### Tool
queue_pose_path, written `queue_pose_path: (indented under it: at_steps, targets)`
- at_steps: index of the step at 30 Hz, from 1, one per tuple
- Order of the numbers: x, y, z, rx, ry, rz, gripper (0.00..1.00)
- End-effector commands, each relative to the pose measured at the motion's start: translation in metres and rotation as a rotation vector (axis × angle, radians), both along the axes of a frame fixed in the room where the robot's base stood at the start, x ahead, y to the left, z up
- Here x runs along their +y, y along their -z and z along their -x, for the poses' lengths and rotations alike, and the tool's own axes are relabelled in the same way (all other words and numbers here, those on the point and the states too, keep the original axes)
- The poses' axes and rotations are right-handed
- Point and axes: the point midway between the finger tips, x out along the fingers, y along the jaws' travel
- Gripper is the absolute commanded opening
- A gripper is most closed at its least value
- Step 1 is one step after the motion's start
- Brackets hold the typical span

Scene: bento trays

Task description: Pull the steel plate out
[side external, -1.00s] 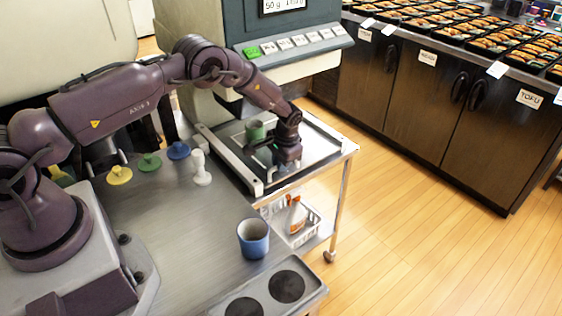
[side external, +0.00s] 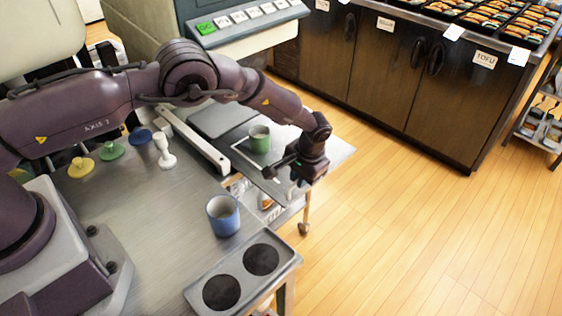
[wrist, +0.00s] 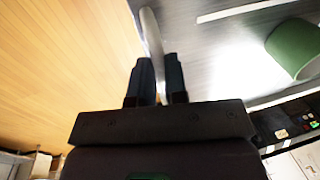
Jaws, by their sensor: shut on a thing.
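The steel plate (side external: 285,139) lies flat and juts out to the front right from the machine's bed. A green cup (side external: 260,138) stands upright on it. The green cup (wrist: 296,47) shows there at the right, standing clear of the fingers.
A blue cup (side external: 223,215) stands on the steel table near a tray with two dark round recesses (side external: 243,277). A white rail (side external: 195,142) runs beside the bed. Yellow, green, blue and white stoppers stand at the left. Open wooden floor (side external: 420,220) lies to the right.

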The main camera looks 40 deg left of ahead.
Motion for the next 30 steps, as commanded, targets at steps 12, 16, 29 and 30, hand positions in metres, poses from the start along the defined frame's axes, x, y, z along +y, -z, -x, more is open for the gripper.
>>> queue_pose_path:
  at_steps: [12,16,29,30]
  targets:
    - [-0.045,-0.001,0.001,0.004,0.000,0.000,0.00]
    - [-0.047,-0.001,0.001,0.004,0.000,0.000,0.00]
    - [-0.047,-0.001,0.000,0.003,-0.001,0.001,0.39]
    - [-0.047,-0.001,0.000,0.003,-0.001,0.001,0.39]
